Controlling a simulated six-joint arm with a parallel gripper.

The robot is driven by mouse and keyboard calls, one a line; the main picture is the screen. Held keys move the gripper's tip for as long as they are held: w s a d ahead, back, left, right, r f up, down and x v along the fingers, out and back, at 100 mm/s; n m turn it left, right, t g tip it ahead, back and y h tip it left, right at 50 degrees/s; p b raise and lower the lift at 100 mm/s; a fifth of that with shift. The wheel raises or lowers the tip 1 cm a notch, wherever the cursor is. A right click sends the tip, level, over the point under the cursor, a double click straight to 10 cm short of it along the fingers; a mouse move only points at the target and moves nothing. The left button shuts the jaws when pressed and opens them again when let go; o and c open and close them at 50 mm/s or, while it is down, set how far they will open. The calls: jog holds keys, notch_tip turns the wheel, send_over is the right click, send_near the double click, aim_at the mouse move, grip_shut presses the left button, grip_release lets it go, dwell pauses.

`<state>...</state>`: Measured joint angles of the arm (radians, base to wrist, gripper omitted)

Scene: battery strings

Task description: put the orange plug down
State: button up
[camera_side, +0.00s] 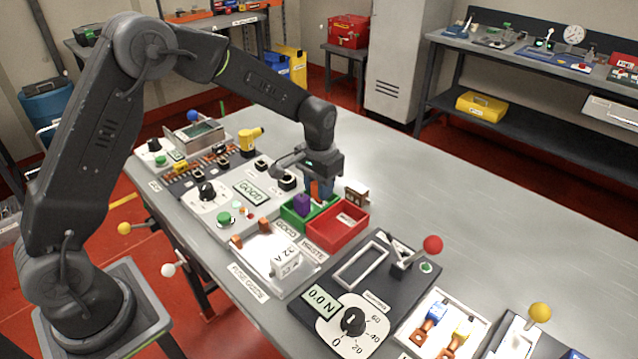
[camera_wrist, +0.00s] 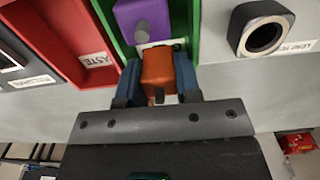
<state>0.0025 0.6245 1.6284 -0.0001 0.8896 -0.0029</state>
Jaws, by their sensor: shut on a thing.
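The orange plug (camera_wrist: 158,72) is between the blue fingers of my gripper (camera_wrist: 158,80) in the wrist view. My gripper is shut on it, at the green GOOD tray (camera_wrist: 104,12). In the side view my gripper (camera_side: 318,188) hangs over the back part of the green tray (camera_side: 288,219), with a bit of orange showing between its fingers. A purple plug (camera_wrist: 142,18) lies in the green tray, just beyond the orange plug. It also shows in the side view (camera_side: 302,203). Whether the orange plug touches the tray floor cannot be told.
The red WASTE tray (camera_side: 335,241) adjoins the green tray on its right in the side view. A dark round socket (camera_wrist: 262,36) is beside the green tray in the wrist view. A test panel (camera_side: 238,195) stands left of the trays.

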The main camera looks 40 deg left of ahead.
jog(key=shift+f, duration=0.25)
jog(key=o, duration=1)
notch_tip(320, 180, up, 13)
jog(key=shift+r, duration=0.2)
jog(key=s+r+t, duration=0.2)
jog(key=s+r, duration=0.4)
jog(key=s, duration=0.1)
jog(key=s+t, duration=0.1)
jog(key=s, duration=0.5)
jog(key=s+t, duration=0.1)
jog(key=s, duration=0.6)
jog(key=s+t, duration=0.1)
jog(key=s, duration=0.6)
jog(key=shift+s+f+t, duration=0.15)
jog(key=shift+f+t, duration=0.15)
jog(key=shift+f, duration=0.1)
